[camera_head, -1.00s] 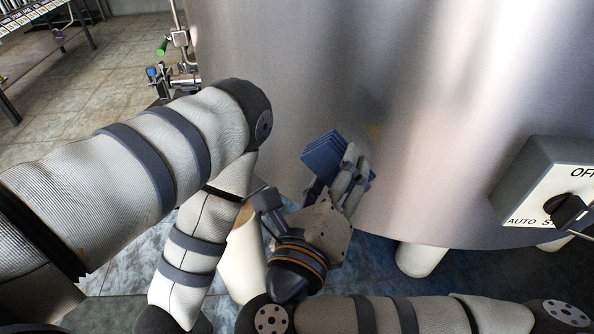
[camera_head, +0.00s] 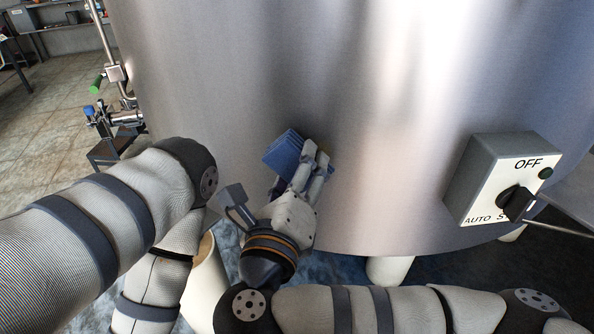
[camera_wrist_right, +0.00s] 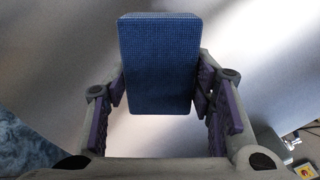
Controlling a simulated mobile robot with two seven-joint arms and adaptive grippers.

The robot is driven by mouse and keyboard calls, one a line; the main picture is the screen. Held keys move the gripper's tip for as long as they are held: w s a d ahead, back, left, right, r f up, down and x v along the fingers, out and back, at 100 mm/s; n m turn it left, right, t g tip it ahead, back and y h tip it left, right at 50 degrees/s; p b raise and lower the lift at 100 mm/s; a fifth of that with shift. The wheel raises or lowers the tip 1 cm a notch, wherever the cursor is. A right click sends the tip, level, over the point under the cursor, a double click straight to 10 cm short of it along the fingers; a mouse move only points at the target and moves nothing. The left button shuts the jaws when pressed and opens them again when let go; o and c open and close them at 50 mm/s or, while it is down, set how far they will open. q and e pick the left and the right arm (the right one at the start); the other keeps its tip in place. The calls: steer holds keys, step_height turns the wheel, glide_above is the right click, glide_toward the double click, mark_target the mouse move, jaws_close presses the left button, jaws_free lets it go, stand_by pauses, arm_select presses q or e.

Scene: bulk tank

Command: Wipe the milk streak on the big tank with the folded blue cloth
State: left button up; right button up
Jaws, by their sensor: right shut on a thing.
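The big tank (camera_head: 400,110) is a tall brushed-steel curved wall filling most of the head view. The folded blue cloth (camera_head: 283,150) is a thick block held in front of its lower wall. My right gripper (camera_head: 313,160) is shut on the cloth. The right wrist view shows the cloth (camera_wrist_right: 160,62) between the two purple-padded fingers. I cannot tell whether the cloth touches the steel. A faint yellowish mark (camera_head: 328,143) shows on the tank just right of the fingers; I cannot make out a clear milk streak. My left gripper is out of view.
A grey switch box (camera_head: 505,180) with a black knob sticks out on the right. A pipe with a green-handled valve (camera_head: 97,84) and blue fitting stands on the left. Pale tank legs (camera_head: 388,270) stand below. My left arm fills the lower left.

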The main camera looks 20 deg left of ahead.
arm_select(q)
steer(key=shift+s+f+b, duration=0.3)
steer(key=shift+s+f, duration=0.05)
arm_select(e)
steer(key=shift+w+a, duration=0.15)
steer(key=shift+w, duration=1.35)
steer(key=d, duration=0.1)
steer(key=d+p, duration=0.1)
steer(key=d, duration=0.1)
steer(key=shift+w+d+r, duration=0.1)
steer(key=shift+w+r, duration=0.05)
steer(key=shift+r, duration=0.05)
steer(key=shift+d+f, duration=0.1)
steer(key=shift+d, duration=0.35)
steer(key=shift+w, duration=0.1)
steer(key=shift+a+f, duration=0.1)
steer(key=shift+a, duration=0.15)
steer(key=a, duration=0.3)
steer(key=shift+s+f, duration=0.1)
steer(key=shift+s, duration=0.15)
steer(key=shift+a, duration=0.3)
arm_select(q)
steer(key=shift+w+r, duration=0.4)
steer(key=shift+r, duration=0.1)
arm_select(e)
steer(key=shift+s, duration=0.15)
